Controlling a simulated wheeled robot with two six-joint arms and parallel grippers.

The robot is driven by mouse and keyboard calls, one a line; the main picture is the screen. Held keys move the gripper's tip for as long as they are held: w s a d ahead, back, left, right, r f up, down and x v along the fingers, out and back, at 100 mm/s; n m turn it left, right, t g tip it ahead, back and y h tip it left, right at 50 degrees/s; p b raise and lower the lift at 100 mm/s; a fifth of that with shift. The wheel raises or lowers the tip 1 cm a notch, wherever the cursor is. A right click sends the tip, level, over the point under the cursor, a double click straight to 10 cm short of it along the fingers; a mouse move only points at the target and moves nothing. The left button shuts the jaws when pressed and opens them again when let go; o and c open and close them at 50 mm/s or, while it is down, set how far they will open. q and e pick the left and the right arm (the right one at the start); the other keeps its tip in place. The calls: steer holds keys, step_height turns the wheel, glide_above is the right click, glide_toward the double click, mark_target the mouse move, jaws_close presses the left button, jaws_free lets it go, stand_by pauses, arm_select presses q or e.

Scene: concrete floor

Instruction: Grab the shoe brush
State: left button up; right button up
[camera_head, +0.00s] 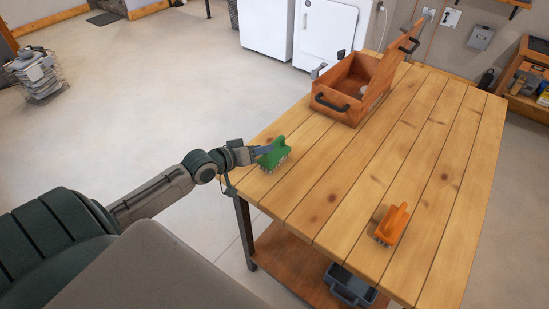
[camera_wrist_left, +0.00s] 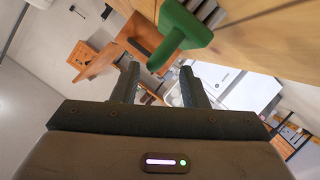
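A green brush (camera_head: 274,154) with pale bristles is at the near left edge of the wooden table. An orange brush (camera_head: 391,224) with bristles underneath stands on the table's near right part. I cannot tell which of the two is the shoe brush. My left gripper (camera_head: 260,151) is at the green brush. In the left wrist view, the green brush (camera_wrist_left: 182,35) has its handle end near and between the fingertips of my left gripper (camera_wrist_left: 158,80). The fingers are apart, with gaps beside the handle. My right gripper is not in view.
An open wooden toolbox (camera_head: 342,103) with black handles stands at the table's far end. The wooden table (camera_head: 360,170) is clear between toolbox and orange brush. A dark bin (camera_head: 349,287) sits on the lower shelf. White cabinets (camera_head: 325,35) stand behind.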

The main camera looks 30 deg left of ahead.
mark_target(274, 142)
arm_select(q)
steer(key=w, duration=0.1)
steer(key=w+d, duration=0.1)
steer(key=w+p, duration=0.1)
steer(key=w, duration=0.1)
steer(key=shift+w+d+f, duration=0.1)
steer(key=shift+d+f, duration=0.1)
steer(key=shift+d, duration=0.1)
steer(key=shift+w+d+f, duration=0.15)
steer(key=shift+w+f, duration=0.05)
steer(key=shift+w, duration=0.2)
steer(key=shift+s, duration=0.1)
jaws_close()
